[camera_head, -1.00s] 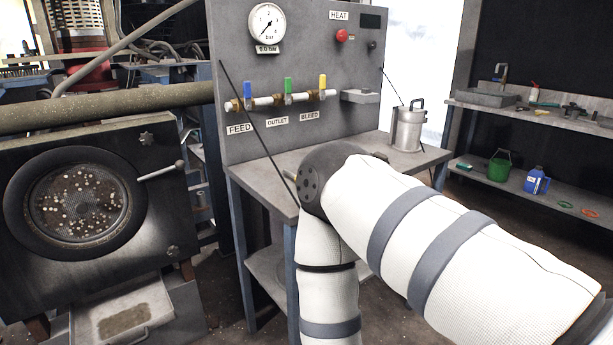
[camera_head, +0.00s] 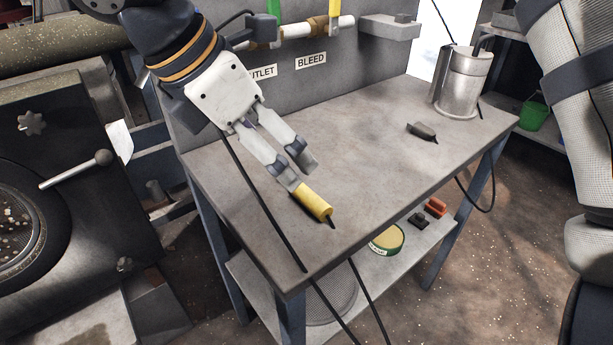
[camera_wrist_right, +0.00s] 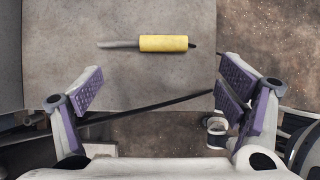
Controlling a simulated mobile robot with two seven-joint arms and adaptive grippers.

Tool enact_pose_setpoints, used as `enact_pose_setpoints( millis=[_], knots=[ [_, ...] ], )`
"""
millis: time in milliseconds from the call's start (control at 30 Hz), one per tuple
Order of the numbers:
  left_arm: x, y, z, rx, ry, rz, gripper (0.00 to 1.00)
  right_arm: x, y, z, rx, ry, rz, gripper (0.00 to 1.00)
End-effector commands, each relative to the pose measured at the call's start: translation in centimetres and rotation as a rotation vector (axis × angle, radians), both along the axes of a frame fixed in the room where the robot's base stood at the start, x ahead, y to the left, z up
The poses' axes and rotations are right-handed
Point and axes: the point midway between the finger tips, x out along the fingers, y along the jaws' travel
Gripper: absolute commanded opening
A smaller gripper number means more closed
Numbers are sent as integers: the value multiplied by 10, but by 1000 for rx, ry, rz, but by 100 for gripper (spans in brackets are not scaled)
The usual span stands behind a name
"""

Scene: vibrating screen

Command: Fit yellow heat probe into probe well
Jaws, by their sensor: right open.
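The yellow heat probe (camera_head: 313,203) lies on the bench top close to its left edge. In the right wrist view the probe (camera_wrist_right: 163,44) lies level, its bare grey rod to the left and a dark cable end to the right. My right gripper (camera_head: 301,166) is open and empty. In the head view its fingertips overlap the rod end of the probe; the right wrist view shows the probe ahead of, not between, the spread fingers (camera_wrist_right: 155,92). My left gripper is not in view. I cannot clearly identify the probe well; a metal canister (camera_head: 462,85) stands at the bench's far right.
The upright panel (camera_head: 345,75) carries pipework and a small ledge (camera_head: 390,27). A thin black line crosses the bench's left edge. The middle of the bench is clear.

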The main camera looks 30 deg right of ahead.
Motion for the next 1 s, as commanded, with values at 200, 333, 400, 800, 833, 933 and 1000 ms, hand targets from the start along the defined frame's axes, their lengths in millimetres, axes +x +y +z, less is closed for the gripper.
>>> enact_pose_setpoints(
  millis=[200,333,400,800,833,933,1000],
  knots=[
    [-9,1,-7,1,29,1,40,1,-23,-42,-3,12,-1,88],
    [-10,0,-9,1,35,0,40,2,-32,-57,-3,7,-2,88],
    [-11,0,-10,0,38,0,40,2,-37,-65,-2,8,-2,88],
    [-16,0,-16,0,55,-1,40,4,-60,-104,-3,1,-1,88],
    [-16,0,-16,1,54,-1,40,4,-60,-103,-3,1,-1,88],
    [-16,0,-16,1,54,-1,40,4,-60,-103,-3,1,-1,79],
    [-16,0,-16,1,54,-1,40,4,-60,-103,-3,1,-1,63]
  ],
)
